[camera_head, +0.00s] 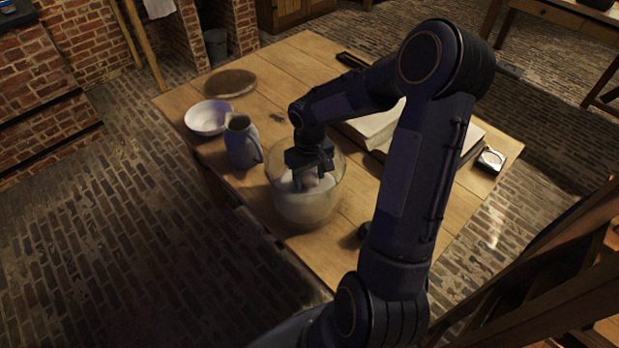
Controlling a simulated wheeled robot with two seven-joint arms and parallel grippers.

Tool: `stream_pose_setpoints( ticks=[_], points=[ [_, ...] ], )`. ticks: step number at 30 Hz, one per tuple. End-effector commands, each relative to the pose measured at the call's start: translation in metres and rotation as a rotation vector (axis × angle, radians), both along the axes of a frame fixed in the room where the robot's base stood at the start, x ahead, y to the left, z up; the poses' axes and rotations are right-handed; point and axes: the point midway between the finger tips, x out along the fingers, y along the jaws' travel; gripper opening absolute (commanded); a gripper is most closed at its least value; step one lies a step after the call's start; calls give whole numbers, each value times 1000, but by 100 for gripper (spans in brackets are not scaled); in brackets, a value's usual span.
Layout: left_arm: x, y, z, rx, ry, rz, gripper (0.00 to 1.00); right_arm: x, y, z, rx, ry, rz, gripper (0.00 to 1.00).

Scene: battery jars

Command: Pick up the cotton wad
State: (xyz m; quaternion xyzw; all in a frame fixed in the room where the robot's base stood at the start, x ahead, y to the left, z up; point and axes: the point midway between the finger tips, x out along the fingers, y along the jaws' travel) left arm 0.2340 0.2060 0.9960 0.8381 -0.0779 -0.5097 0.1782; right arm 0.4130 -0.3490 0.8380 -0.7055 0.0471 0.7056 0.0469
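A round glass jar (306,208) stands on the wooden table near its front left edge, with pale contents in it. My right gripper (308,180) reaches down into the mouth of this jar from above. Something pale shows at its fingers, and I cannot tell whether this is the cotton wad or the jar's contents. The jar's glass and the gripper body hide the fingertips, so I cannot tell if they are open or shut. My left gripper is not in view.
A grey-blue jug (242,143) and a white bowl (207,118) stand left of the jar. A round brown board (230,83) lies behind them. A large open book (372,126) lies partly behind my arm. A small square dark-rimmed item (490,160) is at the right edge.

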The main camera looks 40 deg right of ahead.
Motion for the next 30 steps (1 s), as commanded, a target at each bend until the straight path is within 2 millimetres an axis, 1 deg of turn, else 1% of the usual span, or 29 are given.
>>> stream_pose_setpoints(
  ticks=[1,6,7,8,15,20,23,25,27,30],
  points=[
    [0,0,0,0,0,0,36,0,0,0,0,0,0,45],
    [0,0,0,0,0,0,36,0,0,0,0,0,0,23],
    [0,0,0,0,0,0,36,0,0,0,0,0,0,19],
    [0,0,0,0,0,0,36,0,0,0,0,0,0,18],
    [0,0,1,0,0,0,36,0,0,1,0,0,0,18],
    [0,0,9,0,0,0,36,0,0,12,0,-1,0,18],
    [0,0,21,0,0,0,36,1,0,27,0,-2,0,18],
    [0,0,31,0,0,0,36,1,0,40,0,-2,2,18],
    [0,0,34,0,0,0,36,-2,12,50,0,-2,6,18],
    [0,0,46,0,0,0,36,-7,30,74,-1,-4,6,18]
  ],
)
